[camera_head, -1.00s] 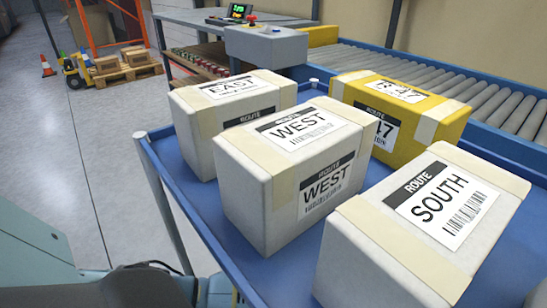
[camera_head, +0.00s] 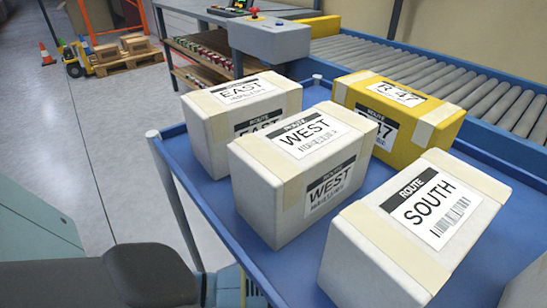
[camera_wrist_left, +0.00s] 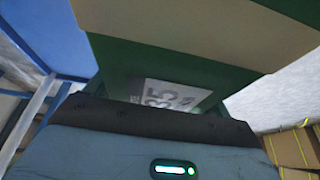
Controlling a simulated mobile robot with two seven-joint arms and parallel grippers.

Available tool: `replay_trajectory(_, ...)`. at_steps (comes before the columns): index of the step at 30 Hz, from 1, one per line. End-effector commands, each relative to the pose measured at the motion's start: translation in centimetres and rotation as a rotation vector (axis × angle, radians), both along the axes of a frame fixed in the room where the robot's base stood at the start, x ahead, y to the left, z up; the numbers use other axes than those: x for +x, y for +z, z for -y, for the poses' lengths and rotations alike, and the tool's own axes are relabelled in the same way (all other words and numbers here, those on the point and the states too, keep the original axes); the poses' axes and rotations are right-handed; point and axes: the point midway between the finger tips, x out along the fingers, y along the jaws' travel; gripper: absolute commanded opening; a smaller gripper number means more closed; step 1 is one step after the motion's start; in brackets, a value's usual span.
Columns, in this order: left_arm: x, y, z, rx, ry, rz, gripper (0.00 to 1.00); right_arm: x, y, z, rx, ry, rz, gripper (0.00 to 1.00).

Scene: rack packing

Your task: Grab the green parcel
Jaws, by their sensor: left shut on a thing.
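The green parcel (camera_wrist_left: 110,62) fills the upper middle of the left wrist view, with a broad tan tape band (camera_wrist_left: 185,25) across it and a white label (camera_wrist_left: 165,94) reading "35". My left gripper (camera_wrist_left: 150,113) is shut on the green parcel. Its dark edge lies against the parcel and covers part of the label. The fingertips are hidden. The green parcel does not show in the head view, where only parts of my arm are at the lower left. My right gripper is not in view.
A blue-topped cart (camera_head: 182,158) holds white parcels marked EAST (camera_head: 205,135), WEST (camera_head: 262,200) and SOUTH (camera_head: 375,262), and a yellow parcel (camera_head: 408,150). A roller conveyor (camera_head: 440,75) runs behind it. Bare floor (camera_head: 65,130) lies to the left.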

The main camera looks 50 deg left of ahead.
Motion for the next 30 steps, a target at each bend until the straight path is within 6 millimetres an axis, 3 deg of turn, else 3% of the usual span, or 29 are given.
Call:
replay_trajectory(9, -2.5, 1.0, 7.3, -0.002, 0.002, 0.001, 0.42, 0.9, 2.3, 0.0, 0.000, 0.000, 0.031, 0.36)
replay_trajectory(15, -3.7, 1.2, 10.6, 0.000, 0.002, 0.002, 0.42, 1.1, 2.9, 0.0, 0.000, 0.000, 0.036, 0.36)
replay_trajectory(21, -4.2, 1.3, 12.3, 0.001, 0.002, 0.002, 0.42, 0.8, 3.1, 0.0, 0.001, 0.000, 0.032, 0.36)
replay_trajectory(30, -4.4, 1.7, 12.5, 0.004, -0.004, 0.003, 0.42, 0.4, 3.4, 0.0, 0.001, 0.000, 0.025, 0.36)
